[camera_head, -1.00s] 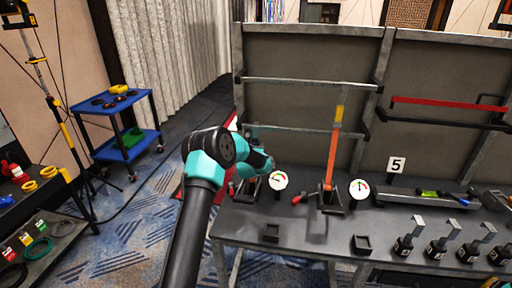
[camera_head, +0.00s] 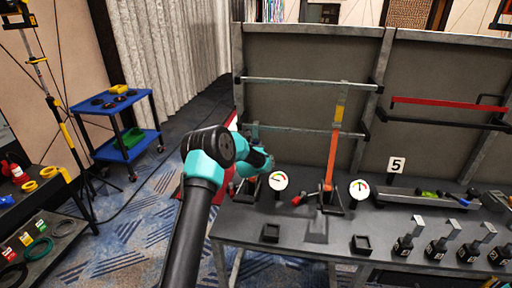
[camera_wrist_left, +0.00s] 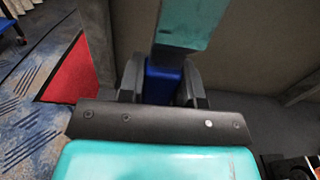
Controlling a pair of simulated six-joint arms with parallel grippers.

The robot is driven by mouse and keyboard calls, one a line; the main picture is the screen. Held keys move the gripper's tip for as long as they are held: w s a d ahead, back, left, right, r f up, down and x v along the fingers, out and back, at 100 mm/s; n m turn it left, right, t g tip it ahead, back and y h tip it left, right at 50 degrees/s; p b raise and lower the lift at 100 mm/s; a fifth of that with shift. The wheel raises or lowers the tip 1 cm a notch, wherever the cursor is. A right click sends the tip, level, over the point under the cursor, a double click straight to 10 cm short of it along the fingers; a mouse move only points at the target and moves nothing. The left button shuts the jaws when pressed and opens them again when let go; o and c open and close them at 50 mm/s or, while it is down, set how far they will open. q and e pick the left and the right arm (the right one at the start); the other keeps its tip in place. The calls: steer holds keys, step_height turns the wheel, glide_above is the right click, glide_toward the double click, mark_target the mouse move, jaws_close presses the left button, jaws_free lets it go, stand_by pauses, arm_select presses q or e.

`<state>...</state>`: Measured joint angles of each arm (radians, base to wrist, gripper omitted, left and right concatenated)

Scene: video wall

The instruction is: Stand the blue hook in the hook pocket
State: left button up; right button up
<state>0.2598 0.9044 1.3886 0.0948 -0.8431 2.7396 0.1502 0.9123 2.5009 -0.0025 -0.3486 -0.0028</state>
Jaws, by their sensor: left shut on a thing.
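My left gripper (camera_wrist_left: 161,92) is shut on a blue block-like piece (camera_wrist_left: 163,80), which I take to be part of the blue hook. Its two dark fingers stand on either side of it, and the rest of its shape is hidden. A teal plate crosses just above it in the left wrist view. In the head view my left wrist is at the table's left end and hides the fingers and the hook. Two small black square pockets, a left one (camera_head: 271,232) and a right one (camera_head: 361,244), sit near the table's front edge. I cannot tell which is the hook pocket. My right gripper is not in view.
On the grey table (camera_head: 330,254) a tall orange lever (camera_head: 331,165) stands between two round gauges (camera_head: 278,181) (camera_head: 359,189). Several numbered black blocks stand at the right front. Horizontal bars run along the grey back panel. A blue cart (camera_head: 115,105) stands at left.

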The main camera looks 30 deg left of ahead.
arm_select(q)
steer(key=shift+r, duration=1.35)
steer(key=shift+s+d, duration=0.1)
steer(key=shift+s, duration=0.05)
steer(key=v, duration=0.7)
stand_by(1.2)
stand_by(0.4)
